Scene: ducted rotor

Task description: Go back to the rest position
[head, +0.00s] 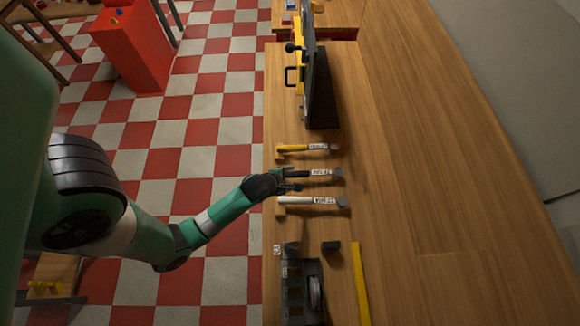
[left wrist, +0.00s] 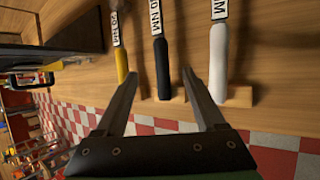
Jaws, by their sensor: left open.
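My left gripper (head: 291,181) is at the left edge of the wooden workbench (head: 420,200), by the handle end of the black-handled tool (head: 322,174). In the left wrist view my left gripper (left wrist: 165,95) is open, its two fingers apart with nothing held between them. The black handle (left wrist: 160,70) shows beyond and between the fingers. A yellow-handled tool (head: 303,148) and a white-handled tool (head: 315,201) lie on either side of it. My right gripper does not show in either view.
A tall dark panel (head: 322,90) stands farther back on the bench. A grey device (head: 303,290), a small black block (head: 331,245) and a yellow strip (head: 360,285) are nearer. A red box (head: 135,55) stands on the checkered floor. The bench's right side is clear.

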